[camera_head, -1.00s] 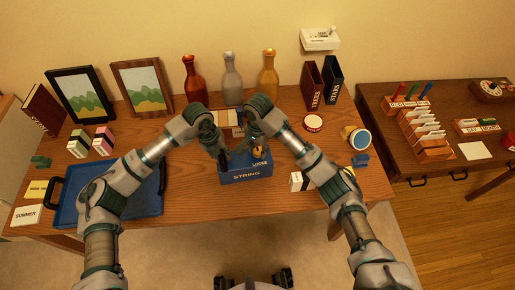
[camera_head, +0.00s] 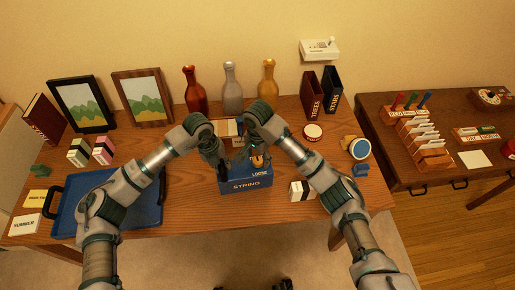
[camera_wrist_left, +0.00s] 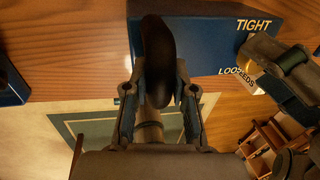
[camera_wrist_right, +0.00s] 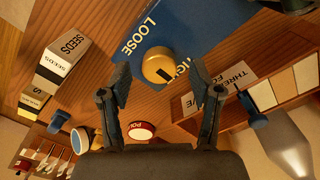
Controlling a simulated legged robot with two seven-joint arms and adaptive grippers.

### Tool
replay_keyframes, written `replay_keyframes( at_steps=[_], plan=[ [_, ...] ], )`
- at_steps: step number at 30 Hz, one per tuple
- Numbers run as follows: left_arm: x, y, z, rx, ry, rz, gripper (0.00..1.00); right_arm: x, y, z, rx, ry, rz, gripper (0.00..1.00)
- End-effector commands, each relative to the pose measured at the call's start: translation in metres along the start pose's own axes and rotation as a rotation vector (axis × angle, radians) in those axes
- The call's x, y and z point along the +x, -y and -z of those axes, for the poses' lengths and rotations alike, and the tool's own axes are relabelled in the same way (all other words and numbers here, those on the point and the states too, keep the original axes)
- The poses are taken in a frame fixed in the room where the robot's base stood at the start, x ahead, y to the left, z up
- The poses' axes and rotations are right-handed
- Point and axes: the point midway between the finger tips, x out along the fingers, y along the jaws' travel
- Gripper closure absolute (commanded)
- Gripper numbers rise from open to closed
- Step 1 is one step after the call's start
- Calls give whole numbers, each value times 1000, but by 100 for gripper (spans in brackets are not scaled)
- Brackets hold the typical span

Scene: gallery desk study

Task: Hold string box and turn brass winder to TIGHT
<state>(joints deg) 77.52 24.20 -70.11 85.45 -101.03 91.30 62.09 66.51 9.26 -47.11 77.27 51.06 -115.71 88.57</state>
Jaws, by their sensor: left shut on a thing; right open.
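The blue string box (camera_head: 246,184) stands at the desk's front edge, marked STRING and LOOSE. My left gripper (camera_head: 221,164) is shut on a dark curved handle (camera_wrist_left: 157,55) at the box's side. The brass winder (camera_wrist_right: 157,68) is a round knob with a dark mark on the box's top; it also shows in the head view (camera_head: 261,161). My right gripper (camera_wrist_right: 160,88) is open, its fingertips on either side of the winder's near side, with no clear contact. LOOSE is readable beside the winder; TIGHT is partly covered by it in the right wrist view.
An empty blue tray (camera_head: 68,220) lies at the left. A small white-and-black box (camera_head: 302,191) stands right of the string box. Bottles (camera_head: 232,87), picture frames (camera_head: 143,97) and dark file holders (camera_head: 332,90) line the back. A round red-rimmed tin (camera_head: 313,132) sits behind right.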

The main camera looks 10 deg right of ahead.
Motion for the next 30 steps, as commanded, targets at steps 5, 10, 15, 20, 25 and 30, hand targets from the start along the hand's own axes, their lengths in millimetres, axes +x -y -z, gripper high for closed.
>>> replay_keyframes(
  at_steps=[5, 10, 15, 20, 25, 30],
  plan=[
    [0, 0, 0, 0, 1, 0, 100, -40, 1, 2, 0, -8, 3, 36],
    [0, 0, 0, -1, 2, 0, 100, -77, 1, 2, 2, -6, 2, 36],
    [0, 0, 0, -1, 2, 0, 100, -101, 1, 2, 1, -4, 0, 36],
    [0, 0, 0, -1, 2, 0, 100, -108, 1, 1, 2, -1, 0, 36],
    [0, 0, 0, -1, 2, 0, 100, -109, 1, 1, 1, -1, 0, 36],
    [0, 0, 0, 0, 2, 0, 72, -108, 1, 1, 1, -1, 0, 36]
  ],
)
